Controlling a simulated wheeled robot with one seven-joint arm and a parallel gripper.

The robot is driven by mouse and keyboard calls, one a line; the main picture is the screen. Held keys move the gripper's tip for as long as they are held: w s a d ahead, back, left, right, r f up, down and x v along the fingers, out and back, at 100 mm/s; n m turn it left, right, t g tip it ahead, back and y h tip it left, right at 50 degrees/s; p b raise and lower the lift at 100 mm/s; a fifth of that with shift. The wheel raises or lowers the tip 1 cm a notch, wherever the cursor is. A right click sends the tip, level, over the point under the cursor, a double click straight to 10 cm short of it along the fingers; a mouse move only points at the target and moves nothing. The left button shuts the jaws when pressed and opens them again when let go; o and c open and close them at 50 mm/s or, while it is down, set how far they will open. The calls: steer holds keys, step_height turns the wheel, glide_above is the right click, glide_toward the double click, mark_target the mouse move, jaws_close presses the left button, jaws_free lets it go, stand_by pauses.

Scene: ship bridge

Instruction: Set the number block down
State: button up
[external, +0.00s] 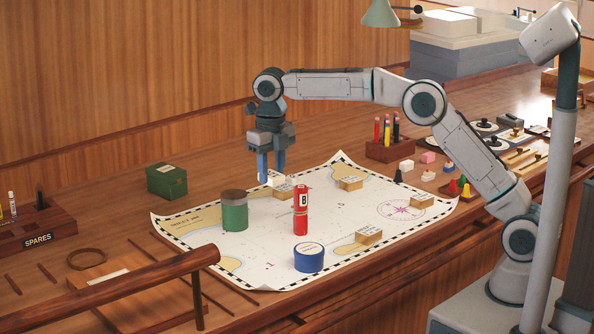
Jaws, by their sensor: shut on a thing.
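A small white block (275,179), which I take for the number block, is at the tips of my gripper (271,175). The blue fingers point straight down and are shut on it. Its number cannot be read from here. A tan wooden block (283,192) with a pale top lies on the chart (335,215) just below it. I cannot tell whether the white block touches the wooden block or hangs above it.
A green cylinder (235,213), a red cylinder marked B (301,213) and a blue cylinder (309,259) stand on the chart. More tan blocks (351,183) lie around. A green box (166,182), SPARES rack (36,222) and pencil holder (390,149) stand off the chart.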

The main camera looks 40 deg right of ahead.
step_height(320, 180, down, 4)
steer(key=p, duration=0.3)
glide_above(237, 260)
step_height(237, 260, down, 8)
steer(key=shift+r, duration=0.1)
steer(key=shift+f+p, duration=0.8)
steer(key=shift+f, duration=1.25)
